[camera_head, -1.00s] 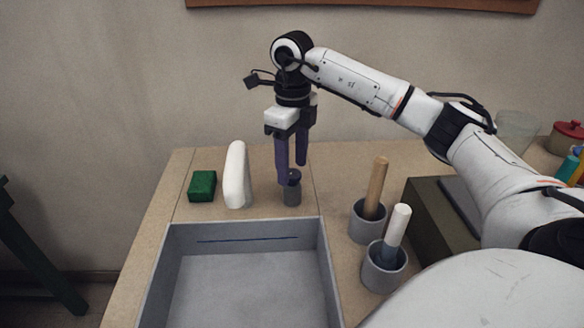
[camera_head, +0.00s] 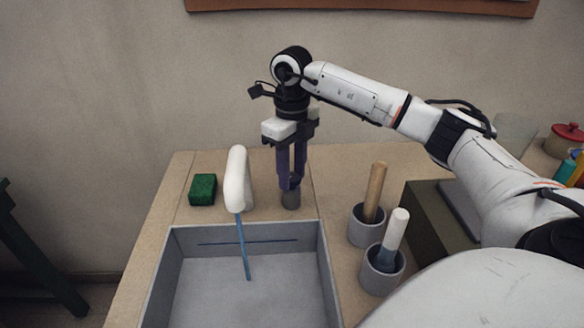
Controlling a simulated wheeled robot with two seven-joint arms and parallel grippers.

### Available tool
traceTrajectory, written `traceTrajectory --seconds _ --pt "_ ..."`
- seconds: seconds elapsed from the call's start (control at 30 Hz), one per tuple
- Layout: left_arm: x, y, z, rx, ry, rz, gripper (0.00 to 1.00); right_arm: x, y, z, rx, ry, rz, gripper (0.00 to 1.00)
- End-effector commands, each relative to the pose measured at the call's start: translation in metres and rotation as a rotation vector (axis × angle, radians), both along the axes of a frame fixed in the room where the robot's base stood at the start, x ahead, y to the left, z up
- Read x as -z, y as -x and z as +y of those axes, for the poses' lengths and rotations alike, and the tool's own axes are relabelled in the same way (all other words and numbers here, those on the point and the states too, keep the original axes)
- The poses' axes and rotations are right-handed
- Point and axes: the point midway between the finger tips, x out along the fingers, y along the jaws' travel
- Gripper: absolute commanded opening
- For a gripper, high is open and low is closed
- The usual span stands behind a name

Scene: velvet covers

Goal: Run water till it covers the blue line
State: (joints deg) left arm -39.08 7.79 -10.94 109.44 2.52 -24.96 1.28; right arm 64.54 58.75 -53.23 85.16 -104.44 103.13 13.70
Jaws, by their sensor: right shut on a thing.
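The grey sink basin (camera_head: 325,270) has a blue line (camera_head: 215,243) across its back inner wall. The white spout (camera_head: 237,178) stands behind the back rim. A thin stream of blue water (camera_head: 242,245) runs from it down to the basin floor. No water is seen standing up at the line. The grey tap handle (camera_head: 290,200) stands right of the spout. My right gripper (camera_head: 290,185) points down over the handle, its purple fingers shut on the handle's top, which they partly hide. My left gripper is not in view.
A green sponge (camera_head: 203,189) lies left of the spout. Two grey cups (camera_head: 365,229) with upright tools stand right of the basin, near a dark green box (camera_head: 425,235). A red-lidded pot (camera_head: 568,135) is at the far right.

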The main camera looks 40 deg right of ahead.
Motion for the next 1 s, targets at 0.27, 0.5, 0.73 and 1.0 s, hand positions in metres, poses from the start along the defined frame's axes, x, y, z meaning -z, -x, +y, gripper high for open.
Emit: traceTrajectory --seconds 0.27,0.5,0.73,1.0 --pt "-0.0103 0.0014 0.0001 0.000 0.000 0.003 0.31 -0.0016 -0.0005 0.0001 0.171 -0.001 -0.002 0.11" --pt "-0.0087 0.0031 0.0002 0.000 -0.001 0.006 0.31 -0.0013 -0.0008 0.0000 0.172 -0.001 -0.004 0.11" --pt "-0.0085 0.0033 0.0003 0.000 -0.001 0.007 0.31 -0.0010 -0.0005 0.0000 0.171 -0.001 -0.002 0.53" --pt "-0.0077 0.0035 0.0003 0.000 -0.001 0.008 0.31 -0.0062 -0.0008 0.0000 0.170 0.000 -0.003 0.53"
